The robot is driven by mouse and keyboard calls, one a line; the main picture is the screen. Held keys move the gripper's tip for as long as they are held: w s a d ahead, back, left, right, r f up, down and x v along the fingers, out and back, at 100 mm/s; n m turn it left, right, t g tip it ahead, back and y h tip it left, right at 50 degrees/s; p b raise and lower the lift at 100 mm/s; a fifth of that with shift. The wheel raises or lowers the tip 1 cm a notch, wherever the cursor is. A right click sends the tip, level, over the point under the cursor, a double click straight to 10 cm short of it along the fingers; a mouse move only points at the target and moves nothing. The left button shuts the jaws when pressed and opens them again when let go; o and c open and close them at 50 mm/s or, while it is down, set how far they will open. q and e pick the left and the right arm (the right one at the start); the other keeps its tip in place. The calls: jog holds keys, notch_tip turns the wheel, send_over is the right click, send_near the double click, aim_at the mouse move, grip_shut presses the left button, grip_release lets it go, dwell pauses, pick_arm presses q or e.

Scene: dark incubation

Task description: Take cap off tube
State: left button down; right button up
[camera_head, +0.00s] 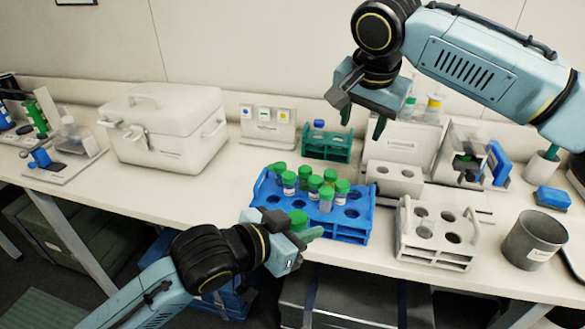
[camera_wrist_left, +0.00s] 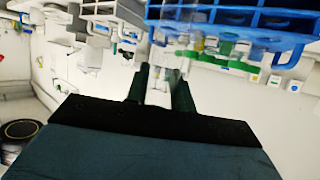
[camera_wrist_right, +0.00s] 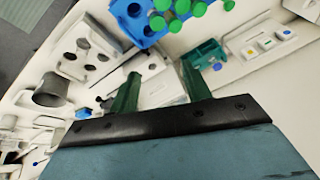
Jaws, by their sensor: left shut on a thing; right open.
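My left gripper (camera_head: 304,236) is shut on a tube at the front left edge of the blue rack (camera_head: 345,234). In the left wrist view a pale strip shows between the fingers (camera_wrist_left: 161,85), too small to make out clearly. Several other green-capped tubes (camera_head: 326,198) stand upright in the blue rack. My right gripper (camera_head: 363,121) is open and empty, above and behind the rack. Its spread fingers show in the right wrist view (camera_wrist_right: 160,90).
A white rack (camera_head: 436,258) with empty holes and a grey cup (camera_head: 532,240) stand to the right. A green rack (camera_head: 326,147) holds a blue-capped bottle behind. A white box (camera_head: 163,128) stands at the back left. The bench front left of the blue rack is clear.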

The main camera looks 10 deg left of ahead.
aim_at(294, 216)
jog(key=s+a+g, duration=0.1)
jog(key=s+a, duration=0.2)
jog(key=s, duration=0.1)
jog(key=s+a+f+g, duration=0.1)
jog(key=s+a, duration=0.2)
jog(key=s, duration=0.2)
jog(key=s+a+g, duration=0.2)
jog(key=s+a, duration=0.2)
jog(key=s, duration=0.1)
jog(key=shift+s+f+m, duration=0.1)
jog(key=shift+f+m, duration=0.15)
jog(key=shift+m, duration=0.05)
jog(key=shift+s+f, duration=0.15)
jog(key=shift+s, duration=0.05)
jog(key=shift+f, duration=0.4)
notch_tip(294, 216, down, 7)
jog(key=shift+r, duration=0.1)
jog(key=c, duration=0.7)
jog(key=shift+d, duration=0.1)
